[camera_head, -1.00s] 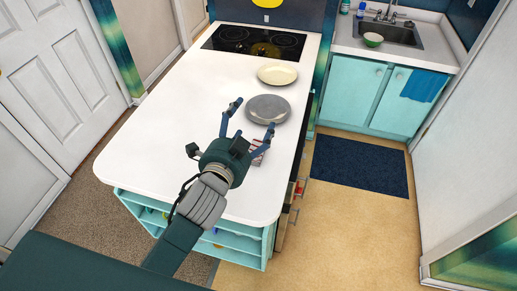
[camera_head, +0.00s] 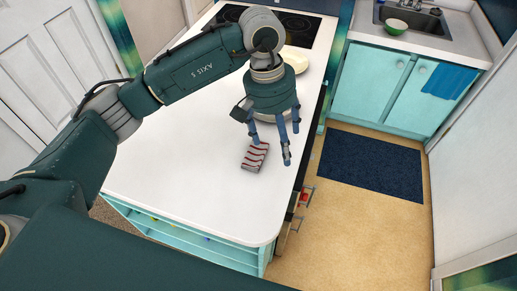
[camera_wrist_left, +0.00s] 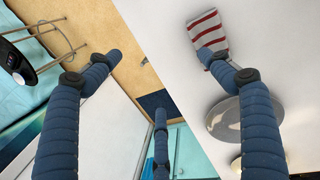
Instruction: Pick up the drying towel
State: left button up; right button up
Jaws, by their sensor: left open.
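A small folded cloth with red and white stripes (camera_head: 255,157), which looks like the drying towel, lies on the white counter near its right edge. It also shows at the top of the left wrist view (camera_wrist_left: 207,27). My left gripper (camera_head: 277,146) is open and empty, pointing down over the counter edge just right of the cloth. In the left wrist view the fingers (camera_wrist_left: 158,90) are spread wide, and one fingertip overlaps the cloth's lower edge; I cannot tell whether they touch. My right gripper is out of view.
A grey plate (camera_wrist_left: 226,121) sits on the counter, mostly hidden behind my gripper in the head view. A cream plate (camera_head: 297,61) stands farther back. A blue towel (camera_head: 450,81) hangs on the sink cabinet. Drawers (camera_head: 296,208) stand open below the counter's right side.

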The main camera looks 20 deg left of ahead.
pick_arm(q)
jog(key=y, duration=0.2)
send_over(259, 152)
jog(key=f, duration=0.1)
jog(key=f+p, duration=0.1)
jog(key=f, duration=0.2)
jog(key=shift+s+d+m+p, duration=0.15)
jog(key=shift+s+m+p, duration=0.15)
jog(key=shift+p, duration=0.05)
jog(key=shift+f, duration=0.2)
jog(key=f+p, duration=0.1)
jog(key=f, duration=0.1)
jog(key=f+p, duration=0.2)
jog(key=f, duration=0.1)
jog(key=shift+w, duration=0.2)
jog(key=shift+f, duration=0.2)
jog(key=c, duration=0.9)
jog(key=shift+c, duration=0.3)
jog(key=shift+w+r, duration=0.1)
jog(key=shift+r, duration=0.05)
